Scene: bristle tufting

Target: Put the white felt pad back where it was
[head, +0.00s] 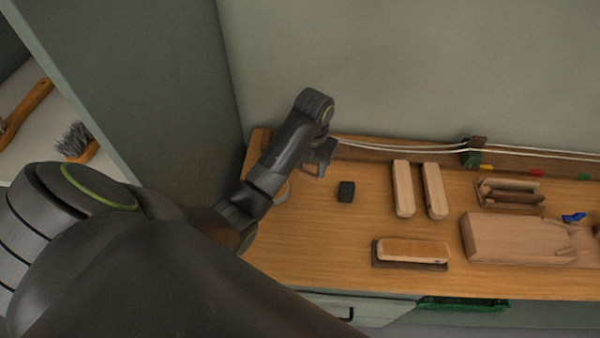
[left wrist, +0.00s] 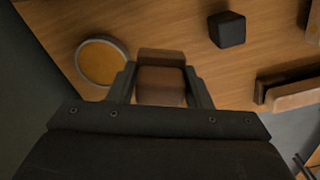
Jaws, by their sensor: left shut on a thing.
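My left gripper (head: 318,160) is above the far left part of the wooden bench. In the left wrist view its two fingers (left wrist: 161,86) are shut on a brown block (left wrist: 162,56), one finger on each side. The block looks reddish brown, with a lighter lower face. I cannot make out a white felt pad in either view. A round pale-rimmed dish (left wrist: 102,62) with a tan inside lies left of the held block; in the head view my arm partly hides it. My right gripper is not in view.
A dark cube (head: 346,191) stands right of the gripper. Two long wooden pieces (head: 403,190) lie further right. A wooden block on a dark base (head: 412,252) is near the front edge. A large wooden board (head: 515,238) lies at right. A wall rises behind the bench.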

